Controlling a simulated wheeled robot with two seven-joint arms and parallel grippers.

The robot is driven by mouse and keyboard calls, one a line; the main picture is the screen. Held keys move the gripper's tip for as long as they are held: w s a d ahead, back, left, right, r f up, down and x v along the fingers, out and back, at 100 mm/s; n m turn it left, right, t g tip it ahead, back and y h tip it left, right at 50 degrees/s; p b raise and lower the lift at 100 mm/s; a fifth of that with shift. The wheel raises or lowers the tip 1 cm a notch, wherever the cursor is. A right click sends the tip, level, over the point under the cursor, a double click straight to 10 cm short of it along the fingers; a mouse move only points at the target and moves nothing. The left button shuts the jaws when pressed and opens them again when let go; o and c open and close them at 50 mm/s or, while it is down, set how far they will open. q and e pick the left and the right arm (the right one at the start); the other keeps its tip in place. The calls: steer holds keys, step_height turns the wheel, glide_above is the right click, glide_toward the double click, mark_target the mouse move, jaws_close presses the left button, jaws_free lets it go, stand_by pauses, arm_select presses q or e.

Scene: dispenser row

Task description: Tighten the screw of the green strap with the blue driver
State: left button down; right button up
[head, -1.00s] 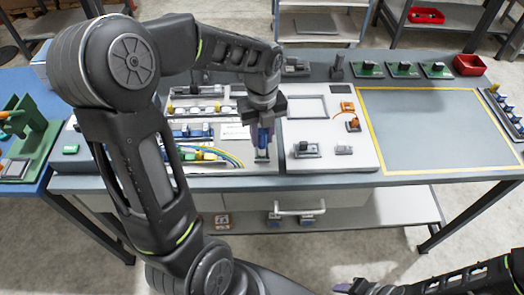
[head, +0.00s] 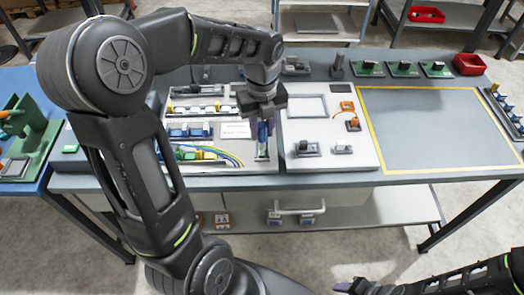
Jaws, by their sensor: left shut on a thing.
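My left gripper (head: 264,123) is shut on the blue driver (head: 263,136), which it holds upright. The driver's lower end is over a narrow pale slot at the right edge of the left white panel (head: 235,169); I cannot tell if it touches a screw. A row of coloured terminals (head: 198,154) with green, yellow and blue wires lies left of it. I cannot make out the green strap or its screw for certain. My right gripper (head: 352,287) is low at the bottom edge, away from the bench; its jaw opening is unclear.
A second white panel (head: 350,105) beside the driver holds small grey parts and an orange part (head: 353,122). A yellow-outlined grey area (head: 440,125) at the right is clear. Green boards (head: 404,69) and a red bin (head: 469,64) stand at the back.

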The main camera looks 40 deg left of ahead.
arm_select(q)
steer(key=shift+r, duration=1.95)
